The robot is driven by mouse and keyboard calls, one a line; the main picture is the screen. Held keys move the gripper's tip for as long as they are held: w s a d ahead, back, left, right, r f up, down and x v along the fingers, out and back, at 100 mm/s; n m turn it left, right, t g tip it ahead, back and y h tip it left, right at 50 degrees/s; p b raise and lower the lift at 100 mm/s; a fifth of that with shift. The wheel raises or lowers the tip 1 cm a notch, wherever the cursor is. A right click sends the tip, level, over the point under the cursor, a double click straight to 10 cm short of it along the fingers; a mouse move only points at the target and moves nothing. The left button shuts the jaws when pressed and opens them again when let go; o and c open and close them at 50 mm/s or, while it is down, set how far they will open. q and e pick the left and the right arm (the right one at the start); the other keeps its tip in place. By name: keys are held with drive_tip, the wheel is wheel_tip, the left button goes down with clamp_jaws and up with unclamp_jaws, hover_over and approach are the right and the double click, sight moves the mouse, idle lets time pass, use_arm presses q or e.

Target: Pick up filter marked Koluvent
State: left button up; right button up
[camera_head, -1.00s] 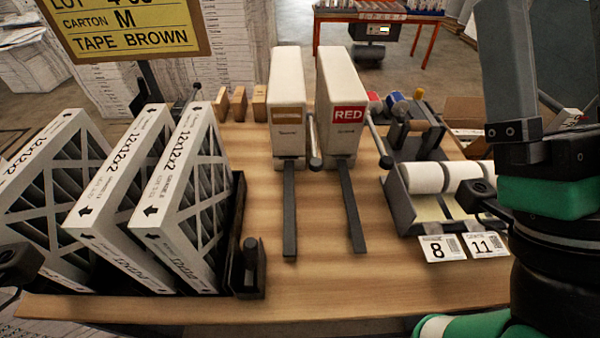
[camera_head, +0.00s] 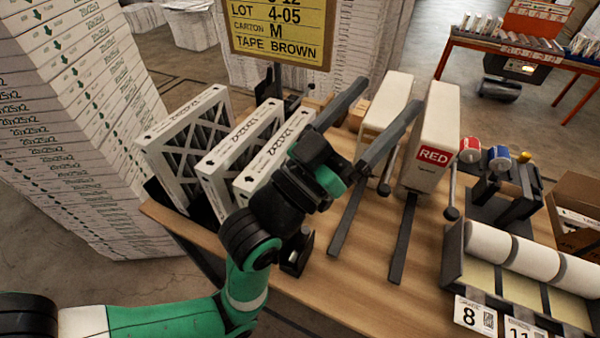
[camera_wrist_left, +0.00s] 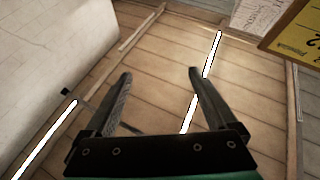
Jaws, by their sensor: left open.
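Three white-framed filters stand upright side by side in a dark rack on the table: a left one (camera_head: 185,140), a middle one (camera_head: 240,155) and a right one (camera_head: 285,140). Size print "12x12x2" shows on top edges; I cannot read Koluvent on any of them. My left gripper (camera_head: 388,93) is open and empty, in front of the right filter and the tape dispensers in the head view. Its arm hides the lower right filter and part of the rack. In the left wrist view the open fingers (camera_wrist_left: 158,75) hold nothing. My right gripper is not in view.
Two tall white dispensers, a plain one (camera_head: 388,100) and one marked RED (camera_head: 435,135), stand mid-table. A roll holder (camera_head: 515,250) stands right. A yellow sign (camera_head: 280,30) rises behind the filters. Cartons (camera_head: 75,110) are stacked left. Front tabletop (camera_head: 350,295) is partly clear.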

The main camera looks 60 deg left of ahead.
use_arm(q)
drive_tip(key=a+f+n+g+y+p, duration=0.1)
drive_tip(key=a+f+g+y+p, duration=0.15)
drive_tip(key=a+f+p, duration=0.35)
drive_tip(key=n+g+y+p, duration=0.25)
drive_tip(key=g+p, duration=0.75)
drive_tip(key=p, duration=0.9)
approach(276, 146)
drive_tip(key=shift+s+r+h, duration=0.5)
drive_tip(key=shift+s+r, duration=0.35)
drive_tip(key=shift+s+f, duration=0.1)
drive_tip(key=shift+f, duration=0.25)
drive_tip(key=x, duration=0.5)
drive_tip(key=shift+w+a, duration=0.15)
drive_tip(key=shift+w, duration=0.3)
drive_tip(key=shift+p+x, duration=0.35)
drive_tip(key=shift+x, duration=2.55)
clamp_jaws()
